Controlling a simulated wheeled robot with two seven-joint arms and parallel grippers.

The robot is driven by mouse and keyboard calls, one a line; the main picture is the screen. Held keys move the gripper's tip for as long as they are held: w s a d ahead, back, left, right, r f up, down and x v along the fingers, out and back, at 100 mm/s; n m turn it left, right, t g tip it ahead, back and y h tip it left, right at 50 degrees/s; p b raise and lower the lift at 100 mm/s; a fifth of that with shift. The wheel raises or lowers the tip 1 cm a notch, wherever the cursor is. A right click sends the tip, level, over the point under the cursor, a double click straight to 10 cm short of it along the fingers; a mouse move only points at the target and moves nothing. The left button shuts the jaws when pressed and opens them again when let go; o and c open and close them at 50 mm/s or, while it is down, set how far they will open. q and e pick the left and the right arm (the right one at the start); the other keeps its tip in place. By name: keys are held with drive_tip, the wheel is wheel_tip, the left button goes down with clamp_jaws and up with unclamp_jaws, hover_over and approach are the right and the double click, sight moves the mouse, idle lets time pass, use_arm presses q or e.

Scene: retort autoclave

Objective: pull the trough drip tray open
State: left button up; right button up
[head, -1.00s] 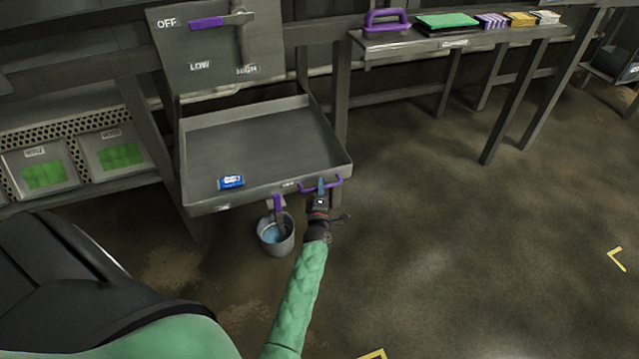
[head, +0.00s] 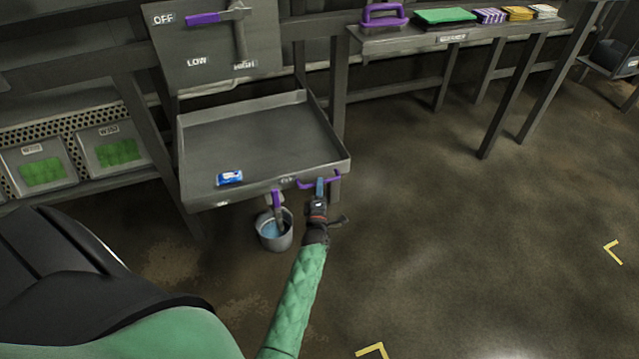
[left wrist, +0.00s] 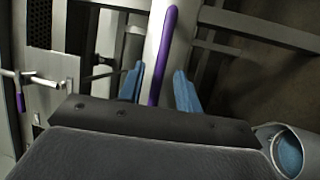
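The grey, shallow drip tray (head: 240,142) juts out below the lever panel, with a purple handle (head: 308,184) on its front edge near the right corner. My left gripper (head: 320,188) is at this handle, its blue fingers pointing at the tray front. In the left wrist view the purple handle (left wrist: 163,50) runs between the two blue fingers of my left gripper (left wrist: 160,88), with gaps visible on both sides. The fingers look open around the handle. My right gripper is not in view.
A blue-and-white packet (head: 230,178) lies in the tray's front left. Below hang a purple-handled valve (head: 277,198) and a bucket (head: 274,236) on the floor. The panel (head: 215,45) has a purple lever. A bench (head: 400,45) stands right. The floor at right is clear.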

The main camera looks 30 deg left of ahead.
use_arm(q)
drive_tip(key=v, duration=0.5)
drive_tip(key=shift+s+p, duration=0.1)
drive_tip(key=shift+p, duration=0.25)
